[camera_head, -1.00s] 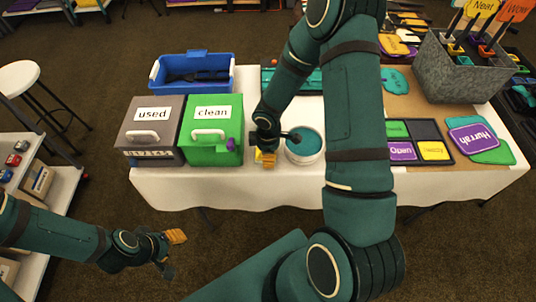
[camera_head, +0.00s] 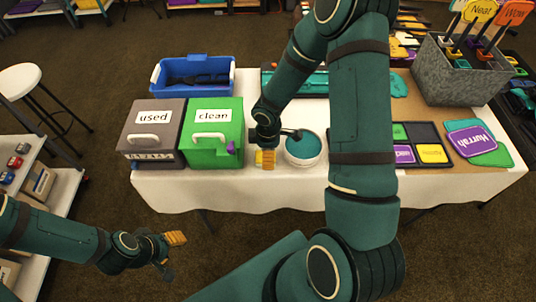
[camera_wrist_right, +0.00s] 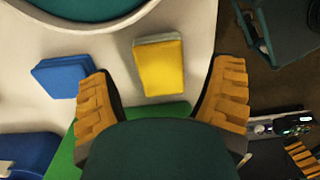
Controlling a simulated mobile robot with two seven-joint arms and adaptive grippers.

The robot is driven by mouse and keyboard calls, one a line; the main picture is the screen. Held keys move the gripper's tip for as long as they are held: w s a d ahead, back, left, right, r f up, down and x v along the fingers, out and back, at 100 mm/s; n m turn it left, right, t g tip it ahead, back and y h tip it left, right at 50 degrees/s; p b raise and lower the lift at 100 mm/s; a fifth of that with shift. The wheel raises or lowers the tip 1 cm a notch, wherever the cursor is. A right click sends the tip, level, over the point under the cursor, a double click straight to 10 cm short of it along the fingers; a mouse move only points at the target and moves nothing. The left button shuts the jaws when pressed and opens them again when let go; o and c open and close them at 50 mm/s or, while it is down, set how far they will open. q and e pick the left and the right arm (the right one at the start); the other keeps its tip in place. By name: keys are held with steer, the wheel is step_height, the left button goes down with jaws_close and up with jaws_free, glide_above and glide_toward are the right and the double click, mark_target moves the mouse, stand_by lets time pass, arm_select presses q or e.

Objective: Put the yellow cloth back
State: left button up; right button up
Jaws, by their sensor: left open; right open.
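The yellow cloth (camera_wrist_right: 158,66) is a folded pad on the white tabletop in the right wrist view. It lies between the spread fingers of my right gripper, and I see no finger touching it. In the head view my right gripper (camera_head: 265,157) is open beside the white tub (camera_head: 304,160) of teal material, and the cloth is hard to tell from the orange fingertips there. A grey box marked "used" (camera_head: 150,141) and a green box marked "clean" (camera_head: 220,152) stand to the left. My left gripper (camera_head: 169,254) is open and empty, low in front of the table.
A blue folded cloth (camera_wrist_right: 60,75) lies left of the yellow one in the right wrist view. A blue bin (camera_head: 192,92) stands behind the boxes. A dark tray of colored signs (camera_head: 432,153) and a grey holder (camera_head: 455,85) are at right. A stool (camera_head: 20,80) stands at left.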

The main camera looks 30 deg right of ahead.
step_height(320, 180, up, 9)
steer(key=p, duration=0.2)
steer(key=shift+r, duration=0.15)
steer(key=shift+s, duration=0.1)
stand_by(0.4)
